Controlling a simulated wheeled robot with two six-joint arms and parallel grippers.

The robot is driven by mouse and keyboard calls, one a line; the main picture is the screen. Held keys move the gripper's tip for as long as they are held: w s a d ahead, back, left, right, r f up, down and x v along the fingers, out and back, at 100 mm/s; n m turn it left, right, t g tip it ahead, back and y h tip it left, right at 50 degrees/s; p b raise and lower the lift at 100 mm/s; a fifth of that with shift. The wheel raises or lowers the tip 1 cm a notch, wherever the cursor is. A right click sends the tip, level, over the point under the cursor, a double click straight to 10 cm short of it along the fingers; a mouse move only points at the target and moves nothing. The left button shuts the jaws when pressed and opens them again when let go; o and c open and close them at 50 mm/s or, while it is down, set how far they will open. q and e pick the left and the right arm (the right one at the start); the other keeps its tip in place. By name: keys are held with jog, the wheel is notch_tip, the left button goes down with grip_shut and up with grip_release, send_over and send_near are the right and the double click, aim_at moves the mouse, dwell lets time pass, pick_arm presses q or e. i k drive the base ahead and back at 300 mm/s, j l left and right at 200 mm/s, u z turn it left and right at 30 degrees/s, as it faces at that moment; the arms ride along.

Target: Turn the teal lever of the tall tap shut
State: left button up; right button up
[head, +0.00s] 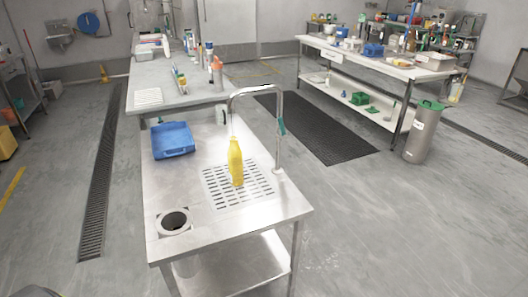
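The tall tap (279,120) rises from the right side of a steel sink table (188,188) and arches over to the left. The spout end points down above a yellow bottle (236,163), which stands upright on a slotted drain grate (255,198). Whether water runs is too small to tell. Neither of my grippers is in the head view.
A blue tray (173,140) lies on the table's back left, and a round dark opening (174,222) is at its front left. A grey bench (180,95) with bottles stands behind. Open floor (370,220) lies right of the table.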

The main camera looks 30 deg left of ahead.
aim_at(280, 123)
jog(key=i+j+u, duration=0.2)
jog(key=u, duration=0.15)
jog(key=i+u, duration=0.4)
